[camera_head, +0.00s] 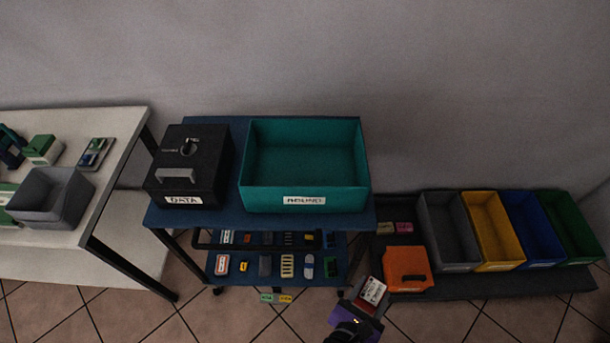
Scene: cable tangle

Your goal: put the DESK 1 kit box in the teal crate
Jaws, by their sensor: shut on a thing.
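The teal crate (305,200) stands on the right half of a blue cart top, open upward, and looks empty. A white label is on its front. My gripper (362,304) is low in front of the cart, to the right of its lower shelf. It is shut on a small box with a red-and-white label (373,290); the print is too small to read, so I cannot tell whether it says DESK 1. The held box is below and in front of the teal crate, apart from it.
A black DATA box (189,168) stands left of the crate on the cart top (225,220). Small items lie on the lower shelf. Grey, yellow, blue and green bins (492,230) and an orange box (406,270) sit low at right. A white table (120,130) is at left.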

